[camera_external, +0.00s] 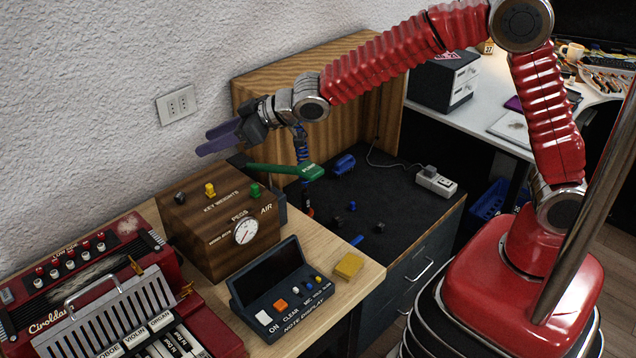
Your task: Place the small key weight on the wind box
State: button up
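The wind box (205,240) is a wooden box at the left of the bench, with a round white gauge and the words KEY WEIGHTS, PEGS and AIR. A dark small piece (180,198), a yellow piece (210,189) and a green piece (255,190) stand on its top. Small blue (352,206) and dark (380,227) pieces lie on the black bench top to the right. I cannot tell which piece is the small key weight. My gripper (203,142) has purple fingers that look apart and empty. It hangs above and behind the box, pointing left.
A note display (278,290) and a yellow block (348,266) sit in front. A red accordion (105,300) is at left. A white power strip (437,182) lies at right. Much of the black top is clear.

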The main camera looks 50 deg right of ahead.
jog(key=s+d+r+m+h, duration=0.15)
jog(key=s+d, duration=0.25)
jog(key=d, duration=0.5)
jog(key=s+d+r+m+g+h, duration=0.1)
jog(key=s+d+r+h, duration=0.2)
jog(key=d, duration=0.6)
jog(key=s+d+r+m+h, duration=0.1)
jog(key=s+d+r+m, duration=0.15)
jog(key=s+d, duration=0.45)
jog(key=s+d+f+m+g, duration=0.1)
jog(key=s+d+f, duration=0.1)
jog(key=s+d, duration=0.5)
jog(key=s+d+f+m+g+h, duration=0.1)
jog(key=s+d+g, duration=0.1)
jog(key=s+d, duration=0.6)
jog(key=s, duration=0.6)
jog(key=shift+s+d+f, duration=0.2)
jog(key=shift+s+f, duration=0.05)
jog(key=shift+f, duration=0.1)
jog(key=shift+o, duration=0.3)
jog(key=shift+h, duration=0.25)
